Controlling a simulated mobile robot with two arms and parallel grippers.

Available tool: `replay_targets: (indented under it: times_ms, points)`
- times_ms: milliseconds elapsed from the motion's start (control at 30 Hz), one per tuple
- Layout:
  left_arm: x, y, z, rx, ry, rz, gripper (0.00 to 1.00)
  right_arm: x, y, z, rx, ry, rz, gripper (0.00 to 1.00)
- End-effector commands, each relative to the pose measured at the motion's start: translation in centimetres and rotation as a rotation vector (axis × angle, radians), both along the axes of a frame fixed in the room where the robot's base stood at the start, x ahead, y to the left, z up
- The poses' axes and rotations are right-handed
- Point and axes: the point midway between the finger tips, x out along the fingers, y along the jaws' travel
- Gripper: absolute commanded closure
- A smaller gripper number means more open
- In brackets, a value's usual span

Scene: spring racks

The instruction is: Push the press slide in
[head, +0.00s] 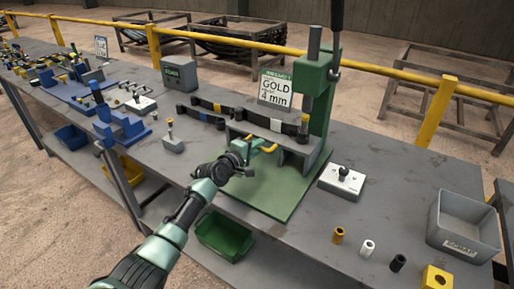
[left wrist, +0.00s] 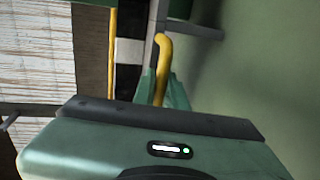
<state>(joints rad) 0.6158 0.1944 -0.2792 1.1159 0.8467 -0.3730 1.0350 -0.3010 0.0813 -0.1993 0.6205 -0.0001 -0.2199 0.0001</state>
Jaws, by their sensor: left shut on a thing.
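The green press (head: 322,95) stands on the table with a sign reading GOLD 4 mm. At its front is the press slide, whose yellow handle (head: 269,149) sticks out toward me. My left gripper (head: 247,147) is at this handle, shut on it. The left wrist view shows the curved yellow handle (left wrist: 162,58) close in front of the gripper, against the green press. The gripper hides part of the handle, and I cannot tell how far in the slide sits. My right gripper is not in view.
Dark leaf-spring bars (head: 208,110) lie left of the press. A plate with a black knob (head: 342,181) is at its right. Small bushings (head: 368,247) and a grey bin (head: 465,227) stand at the front right. A green bin (head: 225,236) sits below the table edge.

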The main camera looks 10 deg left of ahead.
Motion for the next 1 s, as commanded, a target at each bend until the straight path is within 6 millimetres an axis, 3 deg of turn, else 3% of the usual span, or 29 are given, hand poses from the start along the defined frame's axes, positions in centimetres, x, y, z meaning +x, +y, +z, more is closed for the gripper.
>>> replay_targets:
  times_ms: [100,133,200,567,1000]
  points:
    - [0.1,0.0,0.4,-0.001,-0.007,0.002,1.00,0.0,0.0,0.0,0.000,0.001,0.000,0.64]
    - [0.1,0.0,0.4,-0.001,-0.007,0.002,0.79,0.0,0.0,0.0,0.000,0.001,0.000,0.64]
    - [0.1,0.0,0.4,-0.001,-0.007,0.002,0.67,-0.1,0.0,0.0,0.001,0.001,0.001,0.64]
    - [-0.2,0.1,0.3,-0.002,-0.005,0.000,0.67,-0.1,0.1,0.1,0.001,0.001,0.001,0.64]
    - [-5.4,2.0,1.3,-0.001,-0.004,0.001,0.67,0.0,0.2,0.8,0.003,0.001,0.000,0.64]
